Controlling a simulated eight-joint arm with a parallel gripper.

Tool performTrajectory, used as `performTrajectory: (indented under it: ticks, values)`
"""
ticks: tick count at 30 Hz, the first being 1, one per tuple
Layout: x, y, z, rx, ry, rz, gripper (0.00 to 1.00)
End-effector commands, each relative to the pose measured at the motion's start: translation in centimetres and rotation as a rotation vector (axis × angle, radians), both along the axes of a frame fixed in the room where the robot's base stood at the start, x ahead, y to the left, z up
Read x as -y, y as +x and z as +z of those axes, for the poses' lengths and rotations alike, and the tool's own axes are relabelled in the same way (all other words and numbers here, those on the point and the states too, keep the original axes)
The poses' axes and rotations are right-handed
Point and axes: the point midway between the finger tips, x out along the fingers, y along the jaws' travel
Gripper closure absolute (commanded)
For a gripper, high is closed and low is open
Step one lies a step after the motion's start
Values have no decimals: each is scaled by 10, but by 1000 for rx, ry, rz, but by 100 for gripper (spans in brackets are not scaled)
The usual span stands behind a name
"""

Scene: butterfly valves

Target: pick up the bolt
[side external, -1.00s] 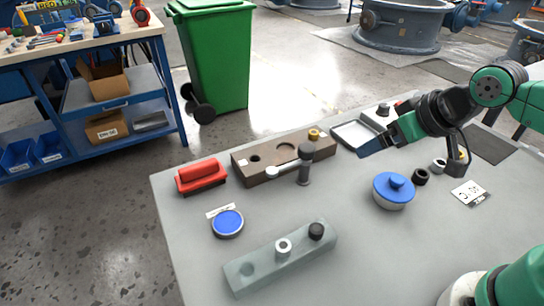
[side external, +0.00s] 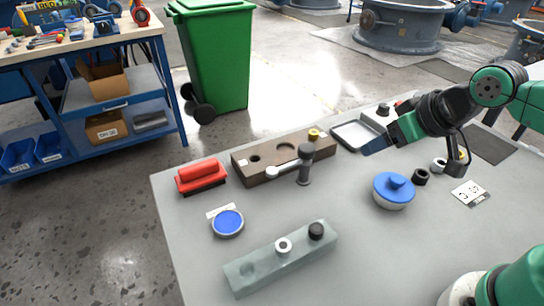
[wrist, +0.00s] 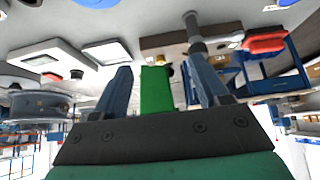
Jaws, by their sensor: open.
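I cannot tell for certain which thing is the bolt. The likeliest is a dark grey upright piece (side external: 305,168) with a thick head, standing just in front of the brown holed block (side external: 262,174). A pale rod with a white ball end reaches left from it. It also shows in the wrist view (wrist: 194,32), near the tip of the right finger. A small brass piece (side external: 314,133) sits at the right end of the brown block. My gripper (side external: 367,150) is open and empty above the table, right of the upright piece and apart from it. Its two fingers (wrist: 160,66) show spread in the wrist view.
A blue-lidded bowl (side external: 394,188) stands below my gripper in the picture, with a shallow tray (side external: 340,132) behind.

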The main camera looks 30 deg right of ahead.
Motion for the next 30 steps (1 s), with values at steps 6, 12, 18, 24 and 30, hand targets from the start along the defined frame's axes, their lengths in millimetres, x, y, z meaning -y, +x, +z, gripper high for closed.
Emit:
performTrajectory:
  ticks: [6, 12, 18, 24, 30]
  values:
    - [-1, 0, 0, -2, -4, 8, 32]
    - [-28, 6, 0, -80, -161, 345, 32]
    - [-92, 10, -9, -204, -485, 1169, 32]
    - [-153, -1, -28, -233, -723, 1998, 32]
    - [-185, -14, -42, -202, -813, 2483, 32]
